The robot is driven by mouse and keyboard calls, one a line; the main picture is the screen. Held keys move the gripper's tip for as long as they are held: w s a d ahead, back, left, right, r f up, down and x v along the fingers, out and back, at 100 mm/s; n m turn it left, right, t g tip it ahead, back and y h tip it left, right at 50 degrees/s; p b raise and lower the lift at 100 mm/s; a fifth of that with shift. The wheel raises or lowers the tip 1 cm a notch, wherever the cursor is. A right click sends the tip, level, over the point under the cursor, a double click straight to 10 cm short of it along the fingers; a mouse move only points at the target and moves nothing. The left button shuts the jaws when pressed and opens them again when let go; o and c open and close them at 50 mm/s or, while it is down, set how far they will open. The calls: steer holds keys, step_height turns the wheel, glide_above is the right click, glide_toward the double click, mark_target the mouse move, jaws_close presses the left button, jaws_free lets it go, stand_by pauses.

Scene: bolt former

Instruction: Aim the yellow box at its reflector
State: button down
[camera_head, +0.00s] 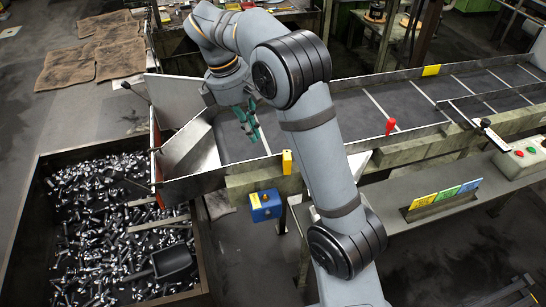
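A small upright yellow box (287,162) is mounted on the near side rail of the conveyor, just left of my forearm. A flat yellow piece (431,70) sits on the far side wall, farther right; I cannot tell if it is the reflector. Which way the box faces is too small to tell. My gripper (248,118), with teal fingers, hangs over the left part of the conveyor, up and left of the yellow box and apart from it. No object shows in it. Its finger gap is too small to read. My arm hides part of the conveyor.
A blue box (265,206) with a yellow top piece hangs below the near rail. A red piece (390,126) stands on the rail to the right. A bin of bolts (32,215) with a black scoop (173,262) is at left. Coloured cards (446,196) stand on the near bench.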

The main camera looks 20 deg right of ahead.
mark_target(287, 163)
steer(key=shift+n, duration=0.7)
steer(key=b+x, duration=0.1)
steer(key=x, duration=0.8)
steer(key=shift+a+f, duration=0.15)
steer(key=d, duration=0.1)
steer(key=d+p, duration=0.1)
steer(key=s+d, duration=0.1)
steer(key=d, duration=0.1)
steer(key=shift+f, duration=0.35)
steer(key=shift+w, duration=0.1)
steer(key=shift+a, duration=0.1)
